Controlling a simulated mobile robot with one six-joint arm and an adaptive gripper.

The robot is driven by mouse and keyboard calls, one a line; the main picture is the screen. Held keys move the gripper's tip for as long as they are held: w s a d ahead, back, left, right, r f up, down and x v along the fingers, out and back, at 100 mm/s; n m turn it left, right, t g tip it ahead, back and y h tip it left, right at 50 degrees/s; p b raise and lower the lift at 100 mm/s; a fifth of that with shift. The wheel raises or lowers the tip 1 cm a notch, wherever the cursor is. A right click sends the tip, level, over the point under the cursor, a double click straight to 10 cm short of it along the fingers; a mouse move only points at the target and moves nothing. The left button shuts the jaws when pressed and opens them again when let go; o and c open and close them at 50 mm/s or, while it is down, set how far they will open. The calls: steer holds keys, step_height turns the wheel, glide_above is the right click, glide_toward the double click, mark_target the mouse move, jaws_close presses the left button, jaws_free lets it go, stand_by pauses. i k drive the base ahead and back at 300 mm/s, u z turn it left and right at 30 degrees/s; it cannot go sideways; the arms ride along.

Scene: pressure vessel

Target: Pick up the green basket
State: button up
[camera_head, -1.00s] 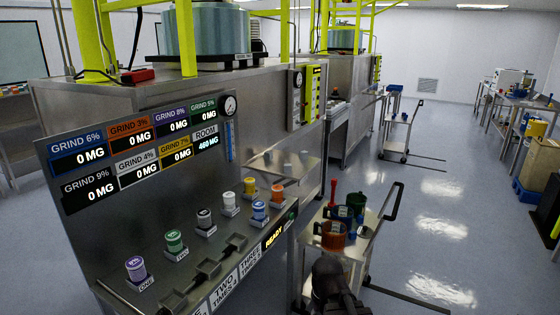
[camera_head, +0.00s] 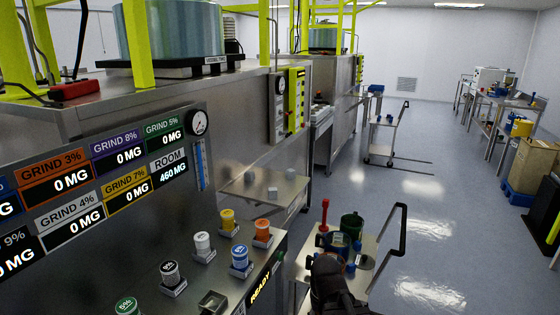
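A dark green basket (camera_head: 351,224) stands on a small cart (camera_head: 372,252) right of the panel machine. A blue-labelled container shows just in front of it, and its lower part is hidden. My gripper (camera_head: 325,263) is the dark shape at the bottom of the view. It is in front of the cart's near part and appears nearer to me than the green basket.
A red upright tool (camera_head: 325,214) stands left of the green basket. The cart's black handle (camera_head: 400,235) rises at right. The panel machine (camera_head: 235,270) with coloured capped jars borders the left. Blue-grey floor (camera_head: 450,250) is clear at right. Another cart (camera_head: 385,140) stands farther back.

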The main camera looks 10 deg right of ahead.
mark_target(352, 225)
steer(key=z, duration=0.2)
steer(key=i, duration=0.8)
steer(key=z, duration=0.5)
steer(key=i, duration=1.15)
steer(key=z, duration=0.3)
